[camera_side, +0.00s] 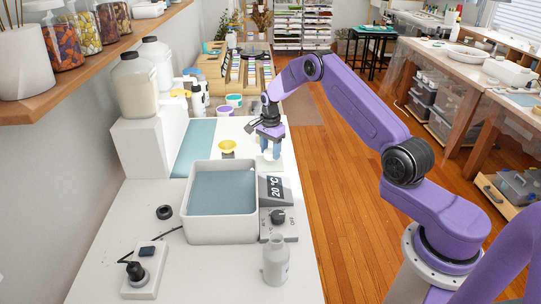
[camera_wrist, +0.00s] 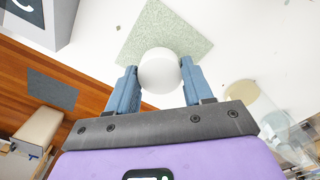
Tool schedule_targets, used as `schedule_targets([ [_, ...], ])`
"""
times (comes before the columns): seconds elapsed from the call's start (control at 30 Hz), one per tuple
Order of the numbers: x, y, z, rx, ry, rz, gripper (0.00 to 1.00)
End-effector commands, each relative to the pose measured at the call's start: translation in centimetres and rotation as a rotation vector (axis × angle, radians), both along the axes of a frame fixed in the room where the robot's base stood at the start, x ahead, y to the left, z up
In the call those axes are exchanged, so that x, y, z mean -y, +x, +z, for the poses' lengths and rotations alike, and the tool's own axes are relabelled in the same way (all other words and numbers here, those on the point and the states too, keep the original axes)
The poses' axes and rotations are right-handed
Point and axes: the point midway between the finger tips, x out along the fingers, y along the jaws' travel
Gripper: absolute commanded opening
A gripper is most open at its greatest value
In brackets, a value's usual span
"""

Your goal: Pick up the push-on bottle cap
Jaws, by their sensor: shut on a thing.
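The push-on bottle cap (camera_wrist: 158,71) is a round white piece in the wrist view. My gripper (camera_wrist: 156,82) has its two blue fingers shut on it, one on each side. In the side view my gripper (camera_side: 270,148) points down over the far right part of the white worktop, behind the bath. The cap is hard to make out there. A pale green speckled pad (camera_wrist: 150,32) lies below and beyond the cap. I cannot tell how far the cap is above it.
A water-filled bath (camera_side: 222,236) with a control box (camera_side: 277,218) stands nearer the camera. A pale bottle (camera_side: 276,262) stands at the front right. A yellow funnel-like piece (camera_side: 227,146) is left of my gripper. A white block (camera_side: 150,140) bearing jars stands at the left.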

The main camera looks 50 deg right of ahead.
Motion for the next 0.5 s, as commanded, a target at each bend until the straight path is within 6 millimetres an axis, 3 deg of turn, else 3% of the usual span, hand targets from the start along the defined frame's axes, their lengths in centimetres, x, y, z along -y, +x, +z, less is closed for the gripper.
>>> schedule_targets([
  [0.4,-1.2,-4.9,6.7,0.004,-0.001,-0.001,0.23],
  [0.5,-1.7,-6.7,7.3,0.0,0.0,-0.001,0.23],
])
